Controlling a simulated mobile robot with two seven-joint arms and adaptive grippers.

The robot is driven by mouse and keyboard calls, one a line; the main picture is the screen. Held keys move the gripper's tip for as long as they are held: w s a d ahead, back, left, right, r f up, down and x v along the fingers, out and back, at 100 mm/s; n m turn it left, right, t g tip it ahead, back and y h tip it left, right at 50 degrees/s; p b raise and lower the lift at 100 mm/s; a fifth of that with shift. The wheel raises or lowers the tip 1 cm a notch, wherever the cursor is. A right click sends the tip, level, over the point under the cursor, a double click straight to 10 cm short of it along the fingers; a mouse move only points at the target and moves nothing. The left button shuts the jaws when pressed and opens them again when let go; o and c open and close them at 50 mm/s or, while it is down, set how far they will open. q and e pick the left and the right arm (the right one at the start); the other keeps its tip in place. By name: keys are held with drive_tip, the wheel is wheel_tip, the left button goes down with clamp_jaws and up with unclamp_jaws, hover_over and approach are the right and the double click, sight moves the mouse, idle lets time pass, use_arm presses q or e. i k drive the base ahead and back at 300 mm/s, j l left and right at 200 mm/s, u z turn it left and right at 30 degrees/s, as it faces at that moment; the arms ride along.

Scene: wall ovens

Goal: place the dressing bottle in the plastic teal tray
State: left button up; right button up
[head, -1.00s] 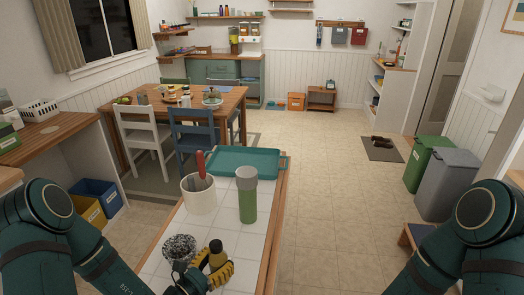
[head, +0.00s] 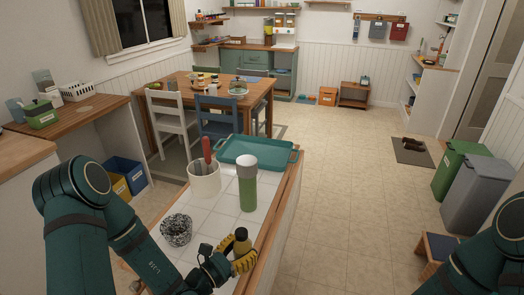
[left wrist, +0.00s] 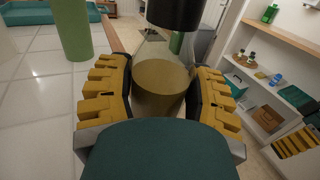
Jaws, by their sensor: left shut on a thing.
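The dressing bottle (head: 241,241), with a dark cap and amber content, is held upright in my left gripper (head: 243,264) near the right edge of the tiled counter. In the left wrist view the yellow fingers close on both sides of the bottle (left wrist: 160,85). Whether its base touches the counter is hidden. The plastic teal tray (head: 257,158) lies empty at the far end of the counter; its corner shows in the left wrist view (left wrist: 50,14).
A green tumbler with a grey lid (head: 247,190) and a white crock (head: 204,181) with a red-handled utensil stand between bottle and tray. A black-and-white speckled cup (head: 176,231) stands left of my gripper. The floor right of the counter (head: 345,200) is clear.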

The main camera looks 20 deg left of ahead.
sight(257, 153)
drive_tip(key=i+l+u, duration=0.1)
drive_tip(key=l, duration=0.3)
drive_tip(key=i+l+u, duration=0.1)
drive_tip(key=l, duration=0.3)
drive_tip(key=i+l+u, duration=0.15)
drive_tip(key=l, duration=0.25)
drive_tip(key=i+l+u, duration=0.2)
drive_tip(key=l, duration=0.2)
drive_tip(key=i+l+u, duration=0.15)
drive_tip(key=i+l, duration=0.15)
drive_tip(key=i+l+u, duration=0.15)
drive_tip(key=l, duration=0.25)
drive_tip(key=i+l+u, duration=0.3)
drive_tip(key=i+l, duration=0.4)
